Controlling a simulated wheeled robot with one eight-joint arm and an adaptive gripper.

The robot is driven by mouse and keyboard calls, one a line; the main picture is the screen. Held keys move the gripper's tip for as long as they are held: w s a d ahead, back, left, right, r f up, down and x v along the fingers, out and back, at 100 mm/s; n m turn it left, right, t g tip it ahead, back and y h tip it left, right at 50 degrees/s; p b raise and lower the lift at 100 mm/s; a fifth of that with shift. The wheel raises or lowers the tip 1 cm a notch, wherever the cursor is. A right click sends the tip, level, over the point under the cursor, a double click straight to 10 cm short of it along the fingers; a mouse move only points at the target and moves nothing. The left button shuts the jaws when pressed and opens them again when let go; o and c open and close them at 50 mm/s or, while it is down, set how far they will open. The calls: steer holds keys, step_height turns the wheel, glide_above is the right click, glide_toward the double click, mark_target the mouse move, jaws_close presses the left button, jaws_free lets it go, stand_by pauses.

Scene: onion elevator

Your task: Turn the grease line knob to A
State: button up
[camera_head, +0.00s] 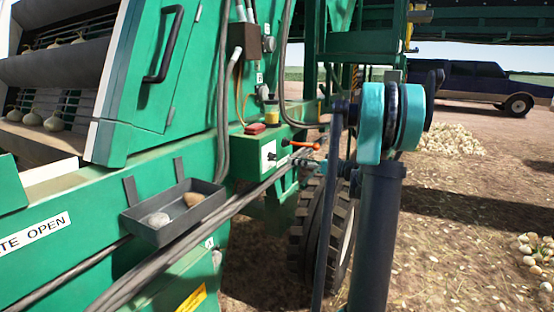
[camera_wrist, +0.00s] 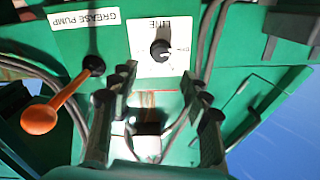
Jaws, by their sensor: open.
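The grease line knob (camera_wrist: 160,50) is a small round black knob on a white plate marked LINE, which appears upside down in the wrist view. A pale mark shows on the knob, but the small position letters cannot be read. My gripper (camera_wrist: 158,82) is open and empty, its two dark fingers pointing toward the plate with the knob beyond and between their tips. They look apart from the knob. In the head view the white plate (camera_head: 268,155) is on the green machine's side; I cannot clearly make out my gripper there.
An orange-ended lever (camera_wrist: 40,118) beside the GREASE PUMP label (camera_wrist: 86,18) sticks out close to my left finger. Grey hoses run past both sides of the plate. A dark tray (camera_head: 176,222) with two stones juts from the machine. A tyre (camera_head: 322,235) stands below.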

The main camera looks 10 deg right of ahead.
mark_target(276, 157)
steer(key=x, duration=0.9)
steer(key=shift+a, duration=0.1)
jaws_close()
steer(key=shift+m, duration=0.3)
steer(key=m, duration=0.5)
steer(key=shift+m, duration=0.3)
steer(key=m, duration=0.5)
steer(key=shift+w+f, duration=0.1)
steer(key=shift+m, duration=0.4)
